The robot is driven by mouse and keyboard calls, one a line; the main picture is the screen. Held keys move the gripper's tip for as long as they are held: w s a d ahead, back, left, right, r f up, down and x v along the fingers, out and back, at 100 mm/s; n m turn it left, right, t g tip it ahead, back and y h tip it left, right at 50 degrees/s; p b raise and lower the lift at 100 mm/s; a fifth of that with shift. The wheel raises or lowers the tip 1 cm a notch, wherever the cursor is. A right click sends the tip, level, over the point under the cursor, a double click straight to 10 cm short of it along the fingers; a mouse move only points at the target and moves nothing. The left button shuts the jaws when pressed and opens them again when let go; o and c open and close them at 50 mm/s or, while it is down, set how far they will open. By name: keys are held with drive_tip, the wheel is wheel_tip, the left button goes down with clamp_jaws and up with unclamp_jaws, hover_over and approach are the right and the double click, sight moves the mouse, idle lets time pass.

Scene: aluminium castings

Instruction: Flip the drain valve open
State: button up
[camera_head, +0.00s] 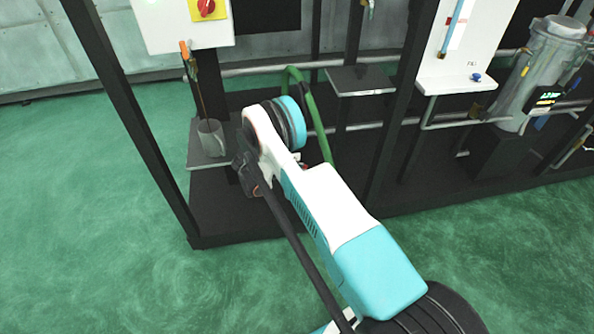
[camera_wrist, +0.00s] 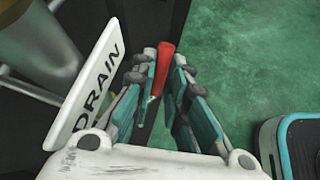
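In the wrist view, the red lever handle (camera_wrist: 162,66) of the drain valve stands between my gripper's fingers (camera_wrist: 165,72). A white plate (camera_wrist: 90,85) lettered DRAIN is just left of the fingers. The fingers are parted, with a strip of green floor showing beside the handle on its right; the left finger is close to the handle, and I cannot tell if they touch. The valve body is mostly hidden behind the fingers. In the head view, my arm covers this area, and I cannot make out the drain valve or the fingertips.
A grey cup (camera_head: 211,138) stands on a small shelf left of my arm, below an orange-handled item (camera_head: 185,50). Dark frame posts (camera_head: 125,100) and a green hose (camera_head: 315,115) are close to the arm. A metal canister (camera_head: 540,75) is at right. The front floor (camera_head: 90,250) is clear.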

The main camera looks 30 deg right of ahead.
drive_tip(key=o, duration=0.4)
drive_tip(key=v, duration=1.2)
